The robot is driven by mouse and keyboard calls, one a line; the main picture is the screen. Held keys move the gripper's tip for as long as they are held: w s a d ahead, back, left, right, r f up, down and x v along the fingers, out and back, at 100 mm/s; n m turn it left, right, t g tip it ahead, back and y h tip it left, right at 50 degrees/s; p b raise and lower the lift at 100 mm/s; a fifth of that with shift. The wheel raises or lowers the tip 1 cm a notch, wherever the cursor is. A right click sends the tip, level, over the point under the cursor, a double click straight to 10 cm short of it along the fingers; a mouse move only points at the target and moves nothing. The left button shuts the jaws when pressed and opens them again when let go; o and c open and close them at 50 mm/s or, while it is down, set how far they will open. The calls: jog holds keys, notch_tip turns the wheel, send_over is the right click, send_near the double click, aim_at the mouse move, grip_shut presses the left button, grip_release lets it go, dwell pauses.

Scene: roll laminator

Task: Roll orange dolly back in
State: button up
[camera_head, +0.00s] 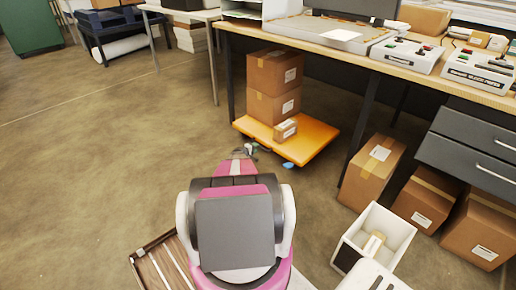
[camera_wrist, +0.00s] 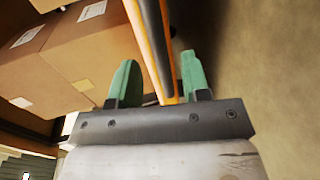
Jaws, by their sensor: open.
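The orange dolly (camera_head: 314,137) is a flat orange board on the floor by the desk, partly under it and sticking out at the front. It carries two stacked brown boxes (camera_head: 273,85) and a small carton (camera_head: 285,130). My gripper (camera_head: 250,149) is at the dolly's near left edge. In the wrist view, my gripper (camera_wrist: 159,60) has its green fingers apart, one on each side of the dolly's edge (camera_wrist: 142,30). The fingers do not look closed on it. My arm hides part of the floor in front of the dolly.
The desk (camera_head: 300,47) stands above the dolly, with a dark leg to its right. Brown boxes (camera_head: 368,172) and a white bin (camera_head: 390,228) stand at the right. A wooden crate (camera_head: 155,262) is at lower left. The left floor is clear.

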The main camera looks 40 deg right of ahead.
jog(key=v, duration=0.6)
jog(key=shift+a, duration=0.2)
jog(key=s+a+r+m+g+y, duration=0.1)
jog(key=s+a+r+y, duration=0.2)
jog(key=a+r, duration=1)
jog(key=s+a+r+m+g+y, duration=0.15)
jog(key=s+a+r, duration=0.25)
jog(key=a+r, duration=0.9)
jog(key=s+a+r+y, duration=0.3)
jog(key=s+a+r, duration=0.2)
jog(key=a, duration=0.9)
jog(key=s+a+r+n+y, duration=0.1)
jog(key=s+a+r+y, duration=0.3)
jog(key=s+a, duration=0.4)
jog(key=s+a+r+t+y, duration=0.1)
jog(key=s+a+r+y, duration=0.3)
jog(key=a, duration=1.5)
jog(key=s+r, duration=0.2)
jog(key=shift+s+a+n, duration=0.3)
jog(key=shift+n, duration=0.05)
jog(key=shift+d+f, duration=0.1)
jog(key=shift+d, duration=0.05)
